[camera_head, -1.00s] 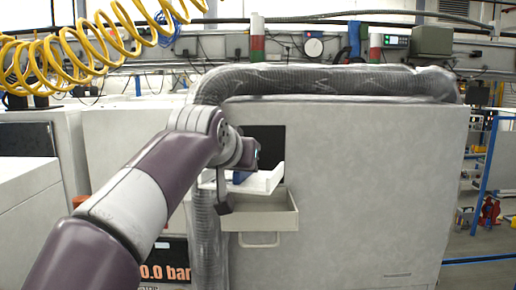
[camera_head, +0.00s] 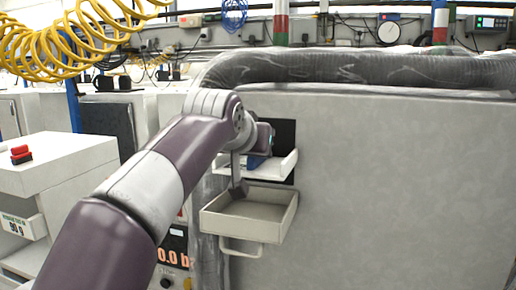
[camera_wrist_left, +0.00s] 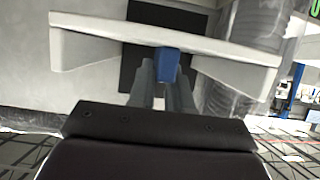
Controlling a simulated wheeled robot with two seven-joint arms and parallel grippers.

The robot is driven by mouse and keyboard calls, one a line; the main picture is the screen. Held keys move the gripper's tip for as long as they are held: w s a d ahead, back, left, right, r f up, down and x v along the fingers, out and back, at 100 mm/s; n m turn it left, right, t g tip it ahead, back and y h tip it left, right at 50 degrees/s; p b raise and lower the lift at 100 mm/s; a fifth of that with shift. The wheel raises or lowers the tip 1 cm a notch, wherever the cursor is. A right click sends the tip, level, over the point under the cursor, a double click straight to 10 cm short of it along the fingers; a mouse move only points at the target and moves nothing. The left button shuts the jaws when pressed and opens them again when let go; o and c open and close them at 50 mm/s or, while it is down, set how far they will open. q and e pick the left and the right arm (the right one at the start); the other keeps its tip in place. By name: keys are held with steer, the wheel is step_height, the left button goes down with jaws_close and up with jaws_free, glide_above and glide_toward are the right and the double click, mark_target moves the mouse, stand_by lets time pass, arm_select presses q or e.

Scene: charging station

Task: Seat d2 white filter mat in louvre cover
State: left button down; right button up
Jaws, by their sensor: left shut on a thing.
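My left gripper (camera_wrist_left: 167,88) is shut on a small blue block (camera_wrist_left: 167,65), in front of a dark square opening (camera_head: 284,136) in the grey cabinet. The blue block also shows in the head view (camera_head: 256,161), just beside my wrist. A white shelf-like piece (camera_head: 282,168) with a raised right edge lies at the opening's lower part. In the wrist view it is a long white bar with two side wings (camera_wrist_left: 233,73), the blue block at its middle. I cannot tell whether they are joined, nor pick out a separate filter mat or louvre slats. My right gripper is out of view.
A wrapped grey hose (camera_head: 350,66) runs along the cabinet top. A yellow coiled hose (camera_head: 50,45) hangs at upper left. A white cabinet (camera_head: 62,165) stands at left.

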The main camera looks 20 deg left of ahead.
arm_select(q)
steer(key=shift+s+a, duration=0.3)
steer(key=shift+a, duration=0.4)
steer(key=shift+d+f+b, duration=0.25)
steer(key=shift+f+b, duration=0.25)
steer(key=shift+b, duration=0.1)
steer(key=f+b, duration=0.5)
steer(key=shift+s, duration=0.25)
steer(key=shift+f, duration=0.15)
steer(key=shift+d, duration=0.15)
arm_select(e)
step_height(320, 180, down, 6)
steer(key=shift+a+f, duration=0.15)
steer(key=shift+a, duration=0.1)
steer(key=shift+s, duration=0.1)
arm_select(q)
steer(key=shift+s+f+b, duration=0.15)
steer(key=shift+f+b, duration=1.35)
steer(key=shift+b, duration=0.05)
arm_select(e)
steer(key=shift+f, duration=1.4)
